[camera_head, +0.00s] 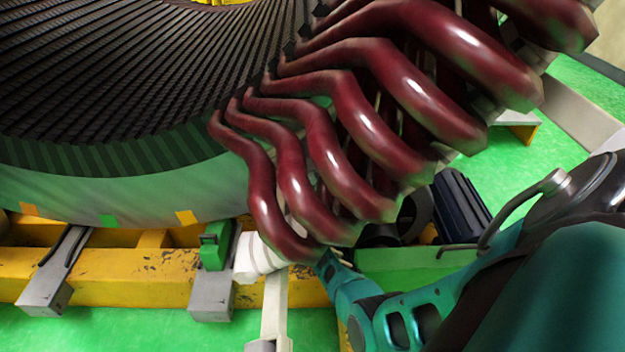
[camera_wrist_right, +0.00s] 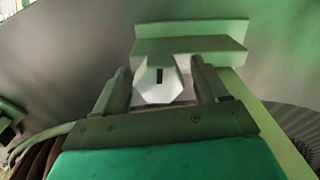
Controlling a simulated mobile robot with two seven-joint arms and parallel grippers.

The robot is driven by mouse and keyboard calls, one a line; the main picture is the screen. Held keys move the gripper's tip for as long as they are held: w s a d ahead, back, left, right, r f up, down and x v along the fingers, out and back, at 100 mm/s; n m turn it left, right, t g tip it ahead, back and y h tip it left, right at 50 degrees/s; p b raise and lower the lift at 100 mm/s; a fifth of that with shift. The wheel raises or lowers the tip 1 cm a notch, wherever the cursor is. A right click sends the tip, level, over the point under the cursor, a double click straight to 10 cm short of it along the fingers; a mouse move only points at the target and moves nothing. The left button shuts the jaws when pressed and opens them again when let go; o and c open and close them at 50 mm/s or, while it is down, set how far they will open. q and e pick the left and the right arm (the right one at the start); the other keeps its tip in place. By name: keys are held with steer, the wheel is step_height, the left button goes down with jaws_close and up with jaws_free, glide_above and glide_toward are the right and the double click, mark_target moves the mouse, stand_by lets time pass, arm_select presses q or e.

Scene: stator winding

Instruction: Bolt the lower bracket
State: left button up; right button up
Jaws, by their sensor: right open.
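In the right wrist view, my right gripper (camera_wrist_right: 163,75) is open, with one finger on each side of a pale hexagonal piece (camera_wrist_right: 158,94) that has a dark slot in its face. A gap shows beside the piece, and I cannot tell whether either finger touches it. A pale angled plate (camera_wrist_right: 190,44), which looks like a bracket, lies right behind the piece. In the head view, the right gripper (camera_head: 325,262) reaches in from the right under the dark red coil ends; its fingertips are mostly hidden. A white rounded part (camera_head: 250,258) shows just left of it. My left gripper is not in view.
The stator core (camera_head: 150,80) fills the upper left, and several dark red coils (camera_head: 262,190) hang close above my right gripper. A yellow frame (camera_head: 130,278) with grey supports (camera_head: 210,295) runs below. A dark motor-like part (camera_head: 460,205) stands behind the arm. Green floor (camera_head: 110,330) is open in front.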

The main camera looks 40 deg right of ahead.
steer(key=shift+c, duration=0.4)
steer(key=c, duration=0.9)
steer(key=shift+m, duration=0.5)
steer(key=shift+r+m, duration=0.1)
steer(key=shift+m, duration=0.7)
steer(key=shift+d+m, duration=0.1)
steer(key=shift+m, duration=2)
